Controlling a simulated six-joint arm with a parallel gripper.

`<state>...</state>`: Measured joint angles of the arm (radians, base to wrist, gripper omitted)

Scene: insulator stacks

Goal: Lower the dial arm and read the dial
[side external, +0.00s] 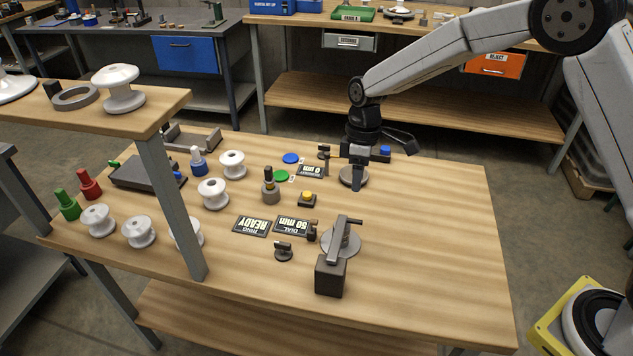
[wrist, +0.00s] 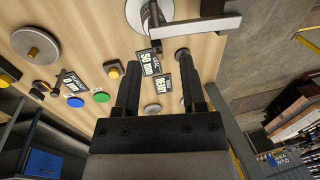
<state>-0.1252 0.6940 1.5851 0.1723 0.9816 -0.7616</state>
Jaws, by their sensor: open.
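The dial stand is a dark block (side external: 330,276) near the front of the bench. A grey bar, the dial arm (side external: 338,240), runs from the block over a round metal plate (side external: 352,245) and has a dark crosswise handle at its far end. I cannot tell the gap between bar and plate. In the wrist view the bar (wrist: 205,28) crosses the top, beside the pale plate (wrist: 160,10). A display (side external: 291,226) reads "DIAL 50 mm"; it also shows in the wrist view (wrist: 148,67). My gripper (side external: 362,172) is open and empty, behind the dial stand.
Another display (side external: 251,226) reads "RING READY". A yellow button (side external: 307,198), a green disc (side external: 281,176) and a blue disc (side external: 290,158) lie mid-bench. Several white insulators (side external: 213,193) stand at left. A raised shelf (side external: 160,113) stands front left. The bench's right side is clear.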

